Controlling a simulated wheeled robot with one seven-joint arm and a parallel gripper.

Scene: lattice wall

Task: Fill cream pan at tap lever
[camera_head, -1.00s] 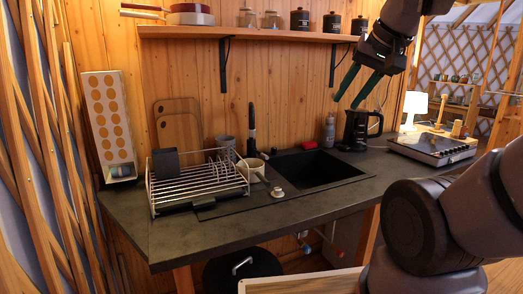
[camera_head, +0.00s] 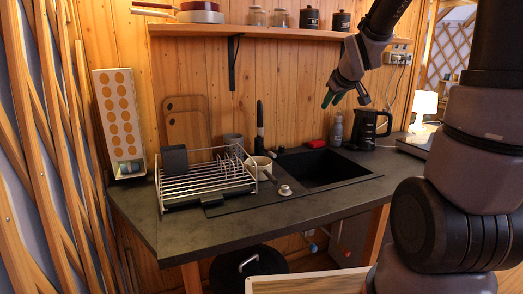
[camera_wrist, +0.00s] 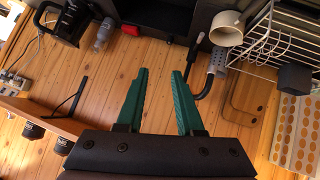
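The black tap (camera_head: 260,125) stands upright behind the sink and also shows in the wrist view (camera_wrist: 205,82). I cannot make out its lever clearly. The black sink (camera_head: 322,169) is set in the dark counter. My gripper (camera_head: 334,99) is above the back right of the sink, apart from everything. In the wrist view my gripper (camera_wrist: 160,72) has its green fingers apart and empty.
A bottle (camera_head: 337,129) and black kettle (camera_head: 368,128) stand behind the sink's right. The shelf (camera_head: 250,31) overhangs the counter. The counter's front left (camera_head: 170,232) is clear.

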